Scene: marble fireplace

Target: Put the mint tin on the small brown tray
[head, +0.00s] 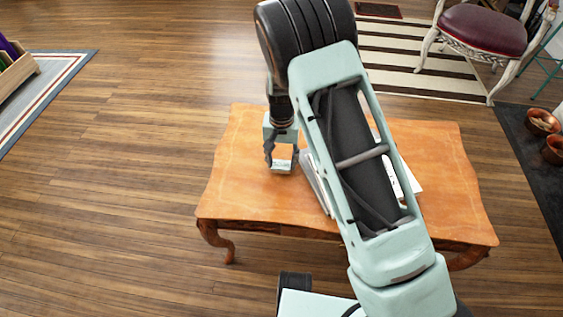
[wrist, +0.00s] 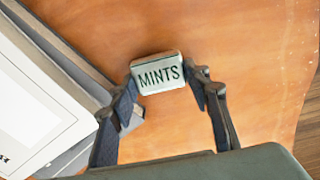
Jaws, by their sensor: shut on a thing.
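The mint tin (wrist: 158,73), a small pale tin with a green rim and the word MINTS on it, is held between the two dark fingertips of my gripper (wrist: 165,82) in the wrist view. In the head view my gripper (head: 281,158) points down over the left part of the orange wooden table (head: 250,195). I cannot tell how far the tin is from the tabletop. I cannot make out the small brown tray in either view; my arm covers much of the table's middle in the head view.
Flat grey and white items (wrist: 45,95), like stacked papers or a folder, lie left of my gripper in the wrist view. Bare tabletop (wrist: 255,60) shows to the right. A red-seated chair (head: 485,30) and copper pots (head: 542,122) stand beyond the table.

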